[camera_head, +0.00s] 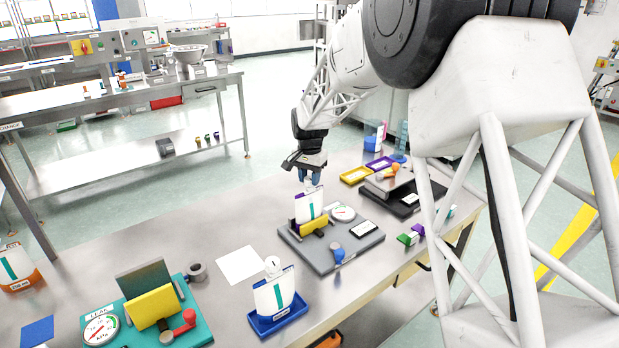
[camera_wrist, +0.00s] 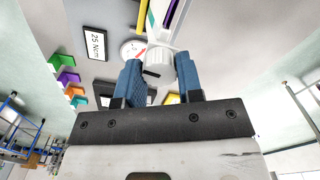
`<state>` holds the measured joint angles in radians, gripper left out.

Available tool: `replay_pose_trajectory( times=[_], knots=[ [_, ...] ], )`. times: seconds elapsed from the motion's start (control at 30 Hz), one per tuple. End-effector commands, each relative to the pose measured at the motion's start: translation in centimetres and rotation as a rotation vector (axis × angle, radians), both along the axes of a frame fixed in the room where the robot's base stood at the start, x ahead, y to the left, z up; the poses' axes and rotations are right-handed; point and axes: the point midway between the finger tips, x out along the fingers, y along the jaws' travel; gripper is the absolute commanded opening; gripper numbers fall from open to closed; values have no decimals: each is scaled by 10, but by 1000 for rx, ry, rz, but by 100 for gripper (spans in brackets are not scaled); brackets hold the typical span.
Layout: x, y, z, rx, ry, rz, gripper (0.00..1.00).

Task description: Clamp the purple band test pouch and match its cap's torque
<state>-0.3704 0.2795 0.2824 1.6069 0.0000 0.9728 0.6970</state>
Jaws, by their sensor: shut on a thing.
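A white pouch with a teal stripe (camera_head: 308,206) stands upright in the grey clamp fixture (camera_head: 345,258), behind its yellow jaw (camera_head: 314,228). In the wrist view a purple strip (camera_wrist: 170,12) shows near the pouch's lower part; the jaw hides most of that part in the head view. My gripper (camera_head: 311,178) is above the pouch, pointing down. Its blue fingers are shut on the white ribbed cap (camera_wrist: 160,62), one on each side. The fixture carries a round dial (camera_head: 343,212), a blue-knobbed lever (camera_head: 338,254) and a label that reads 25 Nm (camera_wrist: 96,43).
Another pouch (camera_head: 273,294) stands in a blue tray at front. A teal fixture (camera_head: 190,335) with a yellow jaw and red lever is at left front. An orange-based pouch (camera_head: 17,268) is far left. Yellow (camera_head: 356,175) and purple (camera_head: 379,163) trays lie behind. A white sheet (camera_head: 240,265) lies flat.

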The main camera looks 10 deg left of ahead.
Motion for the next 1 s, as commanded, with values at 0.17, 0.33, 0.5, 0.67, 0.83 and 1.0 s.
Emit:
replay_pose_trajectory(
  times=[0.17, 0.33, 0.5, 0.67, 0.83, 1.0],
  knots=[
    [0, 0, 0, 0, 0, 0, 51],
    [0, 0, 0, 0, 0, 0, 60],
    [0, 0, 0, 0, 0, 1, 60],
    [0, 0, 5, 0, 0, 1, 60],
    [0, 0, 20, 0, -2, 1, 60],
    [0, 0, 41, 1, -1, 1, 60]
  ],
)
